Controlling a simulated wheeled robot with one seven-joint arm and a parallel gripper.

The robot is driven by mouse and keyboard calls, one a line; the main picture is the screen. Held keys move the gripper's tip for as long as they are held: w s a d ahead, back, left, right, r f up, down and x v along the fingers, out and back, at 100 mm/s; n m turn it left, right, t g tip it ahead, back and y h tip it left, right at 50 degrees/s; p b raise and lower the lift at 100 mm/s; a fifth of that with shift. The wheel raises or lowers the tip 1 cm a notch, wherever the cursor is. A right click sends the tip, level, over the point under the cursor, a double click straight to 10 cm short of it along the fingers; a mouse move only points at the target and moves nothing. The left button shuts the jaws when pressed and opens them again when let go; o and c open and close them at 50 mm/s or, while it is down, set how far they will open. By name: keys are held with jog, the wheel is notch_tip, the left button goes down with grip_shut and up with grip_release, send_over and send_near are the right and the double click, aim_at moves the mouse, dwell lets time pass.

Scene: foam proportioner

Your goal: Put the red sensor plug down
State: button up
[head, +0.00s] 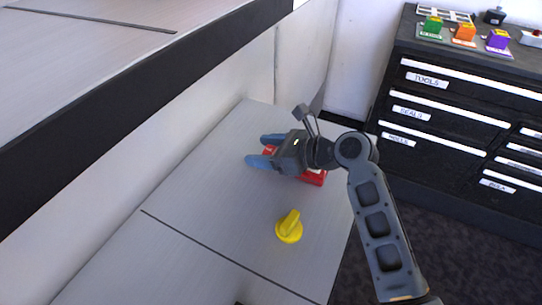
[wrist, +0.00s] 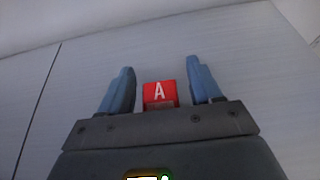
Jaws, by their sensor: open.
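The red sensor plug (wrist: 160,93), marked with a white "A", lies between the two blue fingers of my gripper (wrist: 162,90) in the wrist view. A gap shows on each side of it, so the fingers are apart from it. In the head view my gripper (head: 259,151) is low over the light grey worktop (head: 196,193).
A yellow knob (head: 289,229) is on the worktop in front of my gripper. A black-edged ledge (head: 150,85) rises at the left.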

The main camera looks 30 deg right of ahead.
jog(key=shift+c, duration=0.4)
jog(key=c, duration=1.1)
jog(key=shift+r, duration=0.1)
